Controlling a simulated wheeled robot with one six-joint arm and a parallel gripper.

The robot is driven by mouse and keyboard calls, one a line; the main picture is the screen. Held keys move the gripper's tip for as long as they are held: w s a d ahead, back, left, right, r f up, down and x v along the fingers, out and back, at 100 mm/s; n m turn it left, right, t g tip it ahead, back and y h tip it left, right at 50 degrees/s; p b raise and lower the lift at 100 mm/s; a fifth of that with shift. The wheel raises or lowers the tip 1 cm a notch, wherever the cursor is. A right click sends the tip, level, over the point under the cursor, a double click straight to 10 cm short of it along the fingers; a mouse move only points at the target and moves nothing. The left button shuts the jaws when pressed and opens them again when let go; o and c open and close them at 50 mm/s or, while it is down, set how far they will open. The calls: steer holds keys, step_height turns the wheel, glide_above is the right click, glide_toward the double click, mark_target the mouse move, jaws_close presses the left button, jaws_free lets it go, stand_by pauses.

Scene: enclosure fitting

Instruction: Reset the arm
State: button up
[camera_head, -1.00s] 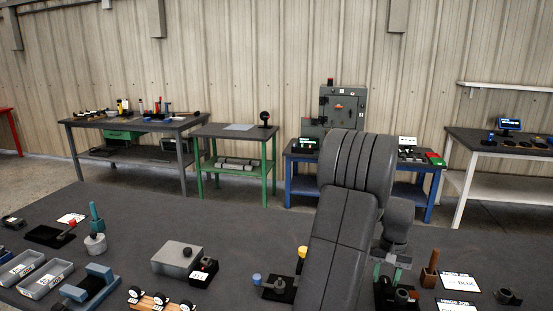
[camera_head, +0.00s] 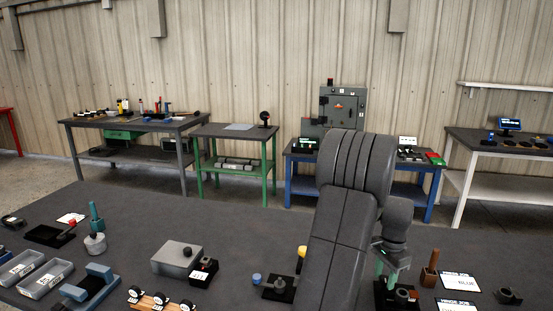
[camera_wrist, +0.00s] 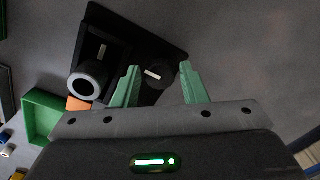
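My gripper (camera_head: 386,272) hangs from my arm at the lower right of the head view, over a black fixture (camera_head: 384,300). In the wrist view its two green fingers (camera_wrist: 160,88) are apart. A black base (camera_wrist: 142,28) lies beyond the fingers. It carries a round black part with a white mark (camera_wrist: 153,73), seen between the fingertips, and a grey-rimmed cylinder (camera_wrist: 87,80) to the left. I see nothing clamped, and I cannot tell whether a finger touches the round part. My arm hides part of the bench.
The dark bench (camera_head: 130,240) holds grey trays (camera_head: 45,280), a grey box (camera_head: 178,258), a brown block (camera_head: 430,268) and white cards (camera_head: 460,282). A green tray (camera_wrist: 42,115) is left in the wrist view. Tables and a grey cabinet (camera_head: 343,108) stand behind.

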steer(key=m, duration=0.5)
steer(key=shift+w, duration=0.1)
stand_by(0.6)
